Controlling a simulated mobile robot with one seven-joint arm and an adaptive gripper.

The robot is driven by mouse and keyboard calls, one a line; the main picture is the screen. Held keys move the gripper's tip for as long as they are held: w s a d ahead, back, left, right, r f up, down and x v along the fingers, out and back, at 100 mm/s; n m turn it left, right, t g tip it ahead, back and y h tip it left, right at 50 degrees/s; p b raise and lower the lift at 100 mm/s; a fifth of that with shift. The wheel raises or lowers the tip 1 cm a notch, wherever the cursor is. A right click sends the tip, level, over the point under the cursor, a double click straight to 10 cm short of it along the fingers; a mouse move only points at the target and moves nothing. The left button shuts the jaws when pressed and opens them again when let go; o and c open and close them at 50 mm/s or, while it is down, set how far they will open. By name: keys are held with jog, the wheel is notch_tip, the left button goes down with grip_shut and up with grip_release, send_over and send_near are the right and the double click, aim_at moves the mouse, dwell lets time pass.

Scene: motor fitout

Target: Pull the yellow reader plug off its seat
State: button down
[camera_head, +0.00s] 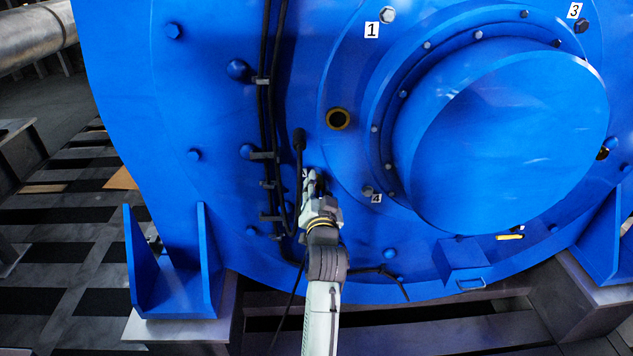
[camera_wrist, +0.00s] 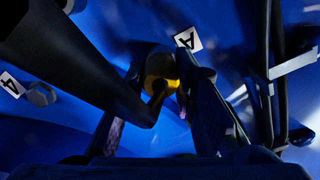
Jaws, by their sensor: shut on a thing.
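The yellow reader plug (camera_wrist: 161,66) shows in the wrist view between my fingertips, against the blue motor face, next to a label marked A (camera_wrist: 188,39). My gripper (camera_wrist: 164,84) is shut on it. A thick dark cylinder crosses from the upper left and covers part of the plug and one finger. In the head view my gripper (camera_head: 312,178) is at the motor's lower left face and hides the plug. I cannot tell whether the plug is still touching its seat.
A yellow-rimmed hole (camera_head: 338,118) is above my gripper. A black cable with a thick end (camera_head: 299,140) hangs just left of it, beside clamped vertical cables (camera_head: 265,120). A bolt (camera_head: 368,191) by label 4 is to the right. The large round cover (camera_head: 500,135) bulges out further right.

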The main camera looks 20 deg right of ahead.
aim_at(318, 187)
jog(key=shift+s, duration=0.1)
jog(key=shift+p+v, duration=0.3)
jog(key=shift+v, duration=2.55)
